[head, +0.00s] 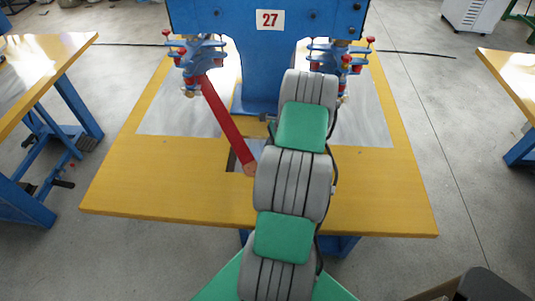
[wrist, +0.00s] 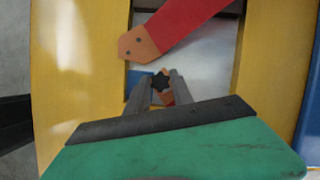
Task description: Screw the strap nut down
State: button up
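The strap nut (wrist: 160,82) is a small dark star-shaped knob in the wrist view. It sits between the tips of my gripper (wrist: 161,88), which look closed against its two sides. A small orange-red piece (wrist: 167,98) shows partly below it between the fingers. The red strap (head: 222,118) slants down from the blue machine to the table opening. In the head view my arm hides my gripper and the nut.
The blue machine (head: 256,70) marked 27 stands at the back of the yellow table (head: 150,175), with red-knobbed clamp units on both sides. Grey plates (head: 365,115) lie on the table. Other yellow tables stand left (head: 40,60) and right (head: 510,75). The tabletop's front left is clear.

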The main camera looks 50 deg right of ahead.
grip_shut()
jog(key=shift+s+r+m+t+p, duration=0.1)
jog(key=shift+r+m+t+p, duration=0.2)
jog(key=shift+m+p, duration=0.5)
jog(key=shift+a+r+m+h+p, duration=0.15)
jog(key=shift+m+h+p, duration=0.15)
jog(key=shift+m+p, duration=0.3)
jog(key=m+h+p, duration=0.1)
jog(key=m, duration=0.2)
jog(key=m+t+h+p, duration=0.1)
jog(key=m+p, duration=0.1)
jog(key=shift+a+m, duration=0.15)
jog(key=shift+m, duration=0.25)
jog(key=shift+o, duration=1.2)
grip_release()
jog(key=shift+f+b, duration=0.4)
jog(key=shift+f, duration=0.05)
jog(key=o, duration=0.8)
jog(key=shift+r, duration=0.1)
